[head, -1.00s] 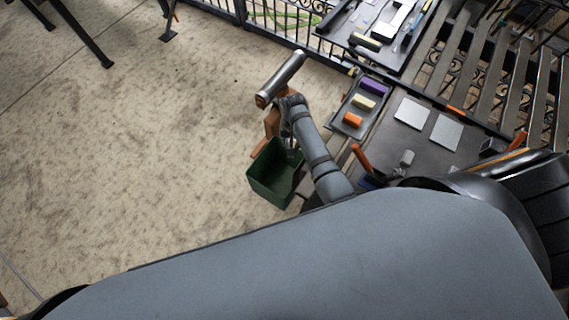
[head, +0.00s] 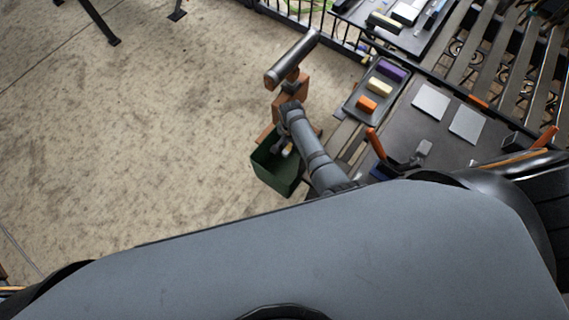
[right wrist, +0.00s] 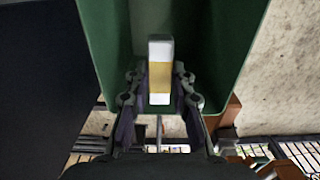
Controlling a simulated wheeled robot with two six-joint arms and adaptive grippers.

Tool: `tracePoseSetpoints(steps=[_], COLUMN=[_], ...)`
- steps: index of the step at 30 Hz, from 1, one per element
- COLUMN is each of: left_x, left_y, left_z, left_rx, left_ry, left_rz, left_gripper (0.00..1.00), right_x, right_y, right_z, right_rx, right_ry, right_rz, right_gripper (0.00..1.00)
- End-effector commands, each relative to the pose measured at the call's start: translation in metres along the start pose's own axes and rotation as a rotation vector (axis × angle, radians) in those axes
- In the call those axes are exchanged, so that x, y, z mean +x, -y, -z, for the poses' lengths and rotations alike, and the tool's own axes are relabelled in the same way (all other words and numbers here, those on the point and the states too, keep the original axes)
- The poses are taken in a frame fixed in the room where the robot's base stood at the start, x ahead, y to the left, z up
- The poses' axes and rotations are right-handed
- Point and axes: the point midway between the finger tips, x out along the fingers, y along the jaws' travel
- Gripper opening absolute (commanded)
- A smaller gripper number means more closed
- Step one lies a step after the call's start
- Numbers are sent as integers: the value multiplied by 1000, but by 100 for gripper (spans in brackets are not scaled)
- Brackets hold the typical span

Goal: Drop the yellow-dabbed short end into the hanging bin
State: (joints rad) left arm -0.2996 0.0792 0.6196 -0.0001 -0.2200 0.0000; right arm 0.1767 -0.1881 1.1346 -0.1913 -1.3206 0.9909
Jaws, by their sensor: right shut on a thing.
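The short end, a white bar with a yellow dab (right wrist: 160,76), is between the fingers of my right gripper (right wrist: 159,88) in the right wrist view. The gripper is shut on it, and the bar points into the green hanging bin (right wrist: 100,30). In the head view the bin (head: 268,175) hangs beside the bench. My right gripper (head: 287,146) is at its mouth there, partly hidden by my arm, with a small pale and yellow bit of the bar showing. Whether the bar touches the bin wall cannot be told. My left gripper is not in view.
A tray (head: 352,108) with purple, cream and orange blocks lies on the bench right of my arm. Two pale square plates (head: 431,102) and orange-handled tools (head: 376,143) are further right. Open paved floor (head: 130,140) lies to the left.

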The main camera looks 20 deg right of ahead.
Motion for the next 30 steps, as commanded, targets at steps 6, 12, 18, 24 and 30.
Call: tracePoseSetpoints(steps=[6,12,18,24,30], left_x=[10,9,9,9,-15], left_y=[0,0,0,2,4], left_z=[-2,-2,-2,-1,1], left_rx=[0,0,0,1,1], left_ry=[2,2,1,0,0], left_rz=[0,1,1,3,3], left_gripper=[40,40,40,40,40], right_x=[9,8,8,9,-15], right_y=[1,1,1,0,0], right_z=[0,0,0,0,0], right_rx=[0,0,0,-1,-1], right_ry=[-1,-1,-1,0,-1], right_rz=[2,2,2,0,1], right_gripper=[0,31,49,49,49])
